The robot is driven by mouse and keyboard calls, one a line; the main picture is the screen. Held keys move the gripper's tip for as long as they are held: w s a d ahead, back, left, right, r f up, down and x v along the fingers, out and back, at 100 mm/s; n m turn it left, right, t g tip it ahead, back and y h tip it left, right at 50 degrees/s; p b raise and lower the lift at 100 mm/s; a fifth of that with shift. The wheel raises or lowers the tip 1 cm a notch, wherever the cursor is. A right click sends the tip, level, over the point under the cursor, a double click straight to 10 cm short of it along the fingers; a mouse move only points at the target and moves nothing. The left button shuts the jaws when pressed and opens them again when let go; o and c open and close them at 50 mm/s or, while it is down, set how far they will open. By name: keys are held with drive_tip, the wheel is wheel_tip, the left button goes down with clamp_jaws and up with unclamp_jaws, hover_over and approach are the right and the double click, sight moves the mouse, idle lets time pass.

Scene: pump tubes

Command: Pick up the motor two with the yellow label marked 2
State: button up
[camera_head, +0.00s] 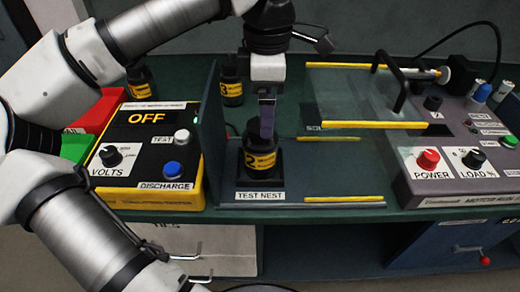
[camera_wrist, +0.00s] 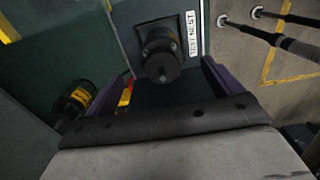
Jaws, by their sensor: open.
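Motor two (camera_head: 262,160) is a black cylinder with a yellow label marked 2. It stands upright in the black socket of the test nest (camera_head: 246,196). My gripper (camera_head: 267,130) points down at the motor from above, and one purple finger overlaps the motor's top in the head view. In the wrist view the motor (camera_wrist: 162,58) shows its dark round top just ahead of my gripper (camera_wrist: 168,80). The purple fingers are spread apart with nothing held between them. Whether a finger touches the motor I cannot tell.
Another yellow-labelled black motor (camera_head: 231,88) stands behind the nest, and one more (camera_head: 138,82) is at the back left. A tester box (camera_head: 150,165) is left of an upright panel (camera_head: 212,130). A clear guard with yellow edges (camera_head: 365,95) and a grey console (camera_head: 450,160) are right.

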sight(260, 145)
drive_tip(key=f, duration=0.2)
drive_tip(key=a+f, duration=0.1)
drive_tip(key=f, duration=0.1)
drive_tip(key=shift+s+f, duration=0.1)
drive_tip(key=shift+f, duration=0.6)
drive_tip(key=shift+r, duration=0.1)
clamp_jaws()
